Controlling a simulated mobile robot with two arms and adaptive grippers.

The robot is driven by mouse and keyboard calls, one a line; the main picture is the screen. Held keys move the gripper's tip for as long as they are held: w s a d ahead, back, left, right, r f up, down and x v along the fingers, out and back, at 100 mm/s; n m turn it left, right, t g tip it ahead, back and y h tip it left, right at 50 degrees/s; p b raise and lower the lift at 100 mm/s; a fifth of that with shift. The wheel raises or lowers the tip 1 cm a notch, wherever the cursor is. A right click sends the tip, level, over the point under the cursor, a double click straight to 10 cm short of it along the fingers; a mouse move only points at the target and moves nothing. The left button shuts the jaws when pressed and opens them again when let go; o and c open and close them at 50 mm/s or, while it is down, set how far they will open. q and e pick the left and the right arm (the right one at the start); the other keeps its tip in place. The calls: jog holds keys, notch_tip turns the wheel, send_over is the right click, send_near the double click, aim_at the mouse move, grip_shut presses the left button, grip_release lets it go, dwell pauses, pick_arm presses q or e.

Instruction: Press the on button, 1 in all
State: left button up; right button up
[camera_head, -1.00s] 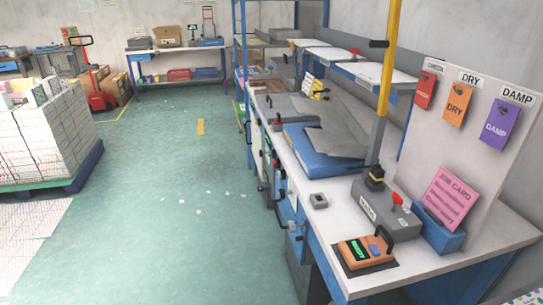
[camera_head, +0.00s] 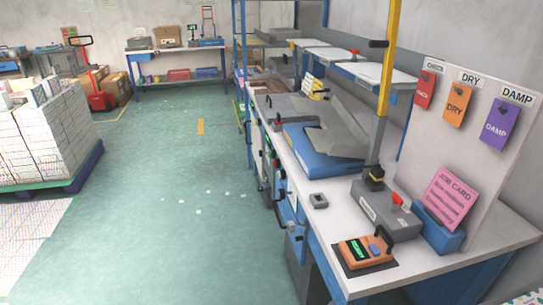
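An orange hand-held device (camera_head: 364,263) lies on a dark mat (camera_head: 344,269) near the front edge of the white workbench (camera_head: 425,262). A grey box (camera_head: 378,216) with a red part on top (camera_head: 397,198) and a black handle sits just behind the device. Neither of my grippers is in view.
A blue holder (camera_head: 440,237) with a pink job card (camera_head: 450,197) stands right of the grey box. A small grey block (camera_head: 318,201) and a blue case (camera_head: 318,158) lie farther back. A yellow post (camera_head: 389,60) rises behind. Green floor (camera_head: 170,220) is open at left.

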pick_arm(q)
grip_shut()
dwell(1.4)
